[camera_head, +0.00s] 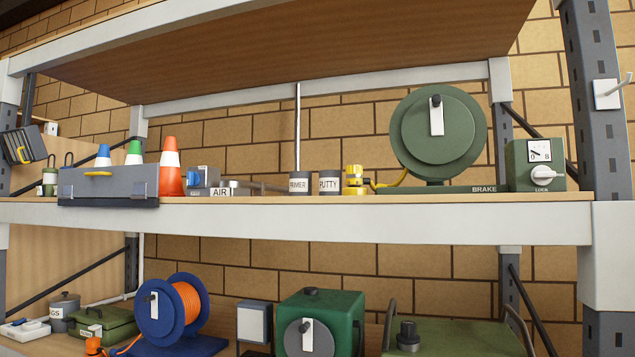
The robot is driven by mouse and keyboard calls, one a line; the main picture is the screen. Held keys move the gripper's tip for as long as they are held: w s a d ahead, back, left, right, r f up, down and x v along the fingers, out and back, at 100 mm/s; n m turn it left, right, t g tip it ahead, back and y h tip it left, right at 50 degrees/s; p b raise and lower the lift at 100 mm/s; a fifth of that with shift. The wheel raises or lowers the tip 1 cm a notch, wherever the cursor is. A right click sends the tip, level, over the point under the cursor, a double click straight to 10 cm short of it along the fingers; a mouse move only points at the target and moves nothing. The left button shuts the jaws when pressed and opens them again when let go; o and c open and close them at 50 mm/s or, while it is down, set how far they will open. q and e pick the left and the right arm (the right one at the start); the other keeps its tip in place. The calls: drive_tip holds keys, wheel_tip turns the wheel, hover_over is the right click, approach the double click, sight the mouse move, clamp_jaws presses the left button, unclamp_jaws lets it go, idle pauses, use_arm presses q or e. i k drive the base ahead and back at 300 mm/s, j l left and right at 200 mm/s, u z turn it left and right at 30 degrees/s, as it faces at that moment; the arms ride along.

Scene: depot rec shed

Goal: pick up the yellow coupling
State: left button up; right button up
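A yellow coupling (354,176) stands on the middle shelf, right of centre. It is made of stacked yellow parts with a dark band. A yellow hose (391,179) runs from beside it toward the green reel (438,135) labelled BRAKE; whether the two are joined I cannot tell. The putty can (330,183) stands close to its left. Neither of my grippers shows in the head view.
The primer can (300,183), an AIR-labelled block (221,192), an orange cone (171,165) and a grey toolbox (108,184) line the shelf leftward. A green LOCK box (535,165) stands at right. The shelf's white front beam (300,221) runs below; a wooden shelf (300,45) overhangs.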

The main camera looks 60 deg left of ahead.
sight(355, 177)
drive_tip(key=u, duration=1.65)
